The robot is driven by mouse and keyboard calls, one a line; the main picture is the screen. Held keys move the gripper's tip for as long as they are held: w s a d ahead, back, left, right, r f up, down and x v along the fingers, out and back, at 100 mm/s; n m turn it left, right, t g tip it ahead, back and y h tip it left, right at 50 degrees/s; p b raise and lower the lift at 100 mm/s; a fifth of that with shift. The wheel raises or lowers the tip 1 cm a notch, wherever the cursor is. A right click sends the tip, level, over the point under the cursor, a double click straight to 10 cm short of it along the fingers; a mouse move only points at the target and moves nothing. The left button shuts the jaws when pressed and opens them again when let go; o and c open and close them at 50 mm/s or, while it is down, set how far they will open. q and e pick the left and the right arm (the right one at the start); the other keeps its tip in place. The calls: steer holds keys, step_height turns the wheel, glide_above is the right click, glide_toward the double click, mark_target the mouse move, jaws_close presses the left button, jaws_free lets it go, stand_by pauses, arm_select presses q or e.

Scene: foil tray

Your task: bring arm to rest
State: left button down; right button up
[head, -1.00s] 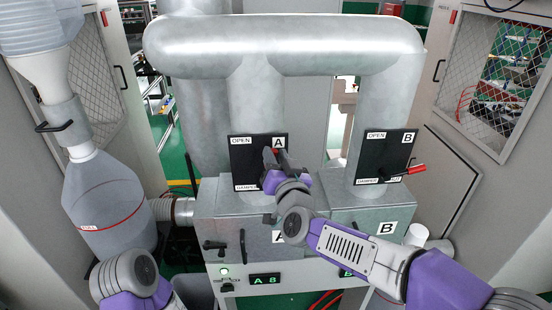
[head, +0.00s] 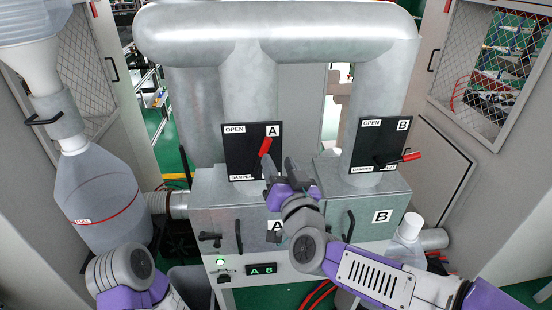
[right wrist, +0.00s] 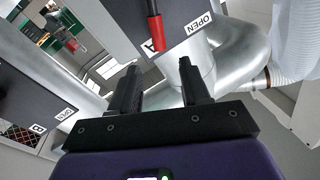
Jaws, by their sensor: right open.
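My right gripper (head: 281,172) is open and empty, just below and right of the red lever handle A (head: 265,147), apart from it. The handle points up and slightly right on the black damper plate A (head: 236,150). In the right wrist view the two open fingers (right wrist: 158,80) have nothing between them, and the red handle A (right wrist: 156,32) is beyond their tips. The red lever handle B (head: 408,157) points right on the black plate B (head: 376,138). My left arm shows at the lower left; its gripper is out of view.
Thick grey pipes (head: 270,30) rise behind the plates. The grey metal boxes (head: 230,195) lie below, with small black handles and a lit panel (head: 262,269). A funnel-shaped vessel (head: 100,195) stands left, and mesh-windowed cabinets (head: 495,80) flank both sides.

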steer(key=shift+s, duration=0.1)
stand_by(0.3)
steer(key=d+f+g+h+b, duration=0.15)
steer(key=f+g, duration=0.25)
steer(key=f, duration=1.5)
steer(key=d+f+g+b, duration=0.2)
steer(key=d+f+g, duration=0.15)
steer(key=f, duration=1.55)
steer(key=s+d+f+m+g+b, duration=0.1)
steer(key=s+d+f+g+b, duration=0.2)
steer(key=s+f+g, duration=0.7)
steer(key=s+f+y, duration=0.1)
steer(key=s+f, duration=1.1)
steer(key=f, duration=0.4)
steer(key=shift+s+f+m+b, duration=0.2)
steer(key=shift+s+m+b, duration=0.05)
steer(key=shift+m+b, duration=0.1)
steer(key=shift+a, duration=0.1)
